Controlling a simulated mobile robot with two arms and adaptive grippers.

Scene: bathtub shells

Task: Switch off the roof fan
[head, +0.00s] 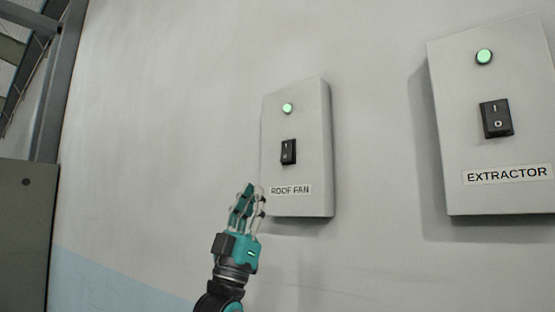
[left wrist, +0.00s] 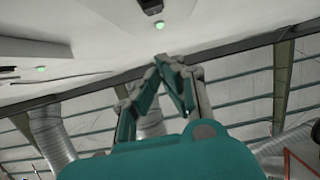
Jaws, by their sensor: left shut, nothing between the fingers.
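The roof fan box (head: 312,150) is a grey box on the wall, labelled ROOF FAN (head: 291,190). It has a black rocker switch (head: 288,152) marked I and O, and a lit green lamp (head: 287,108) above it. My left gripper (head: 250,188) is shut and empty, pointing up, below and left of the switch. In the left wrist view, the shut fingers (left wrist: 165,62) point toward a black switch (left wrist: 152,6) with a green lamp (left wrist: 159,24). My right gripper is out of view.
A similar grey box labelled EXTRACTOR (head: 509,174), with its own rocker switch (head: 496,118) and lit green lamp (head: 484,57), is at the right. A grey cabinet (head: 25,235) stands at the left. The wall (head: 160,150) left of the roof fan box is bare.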

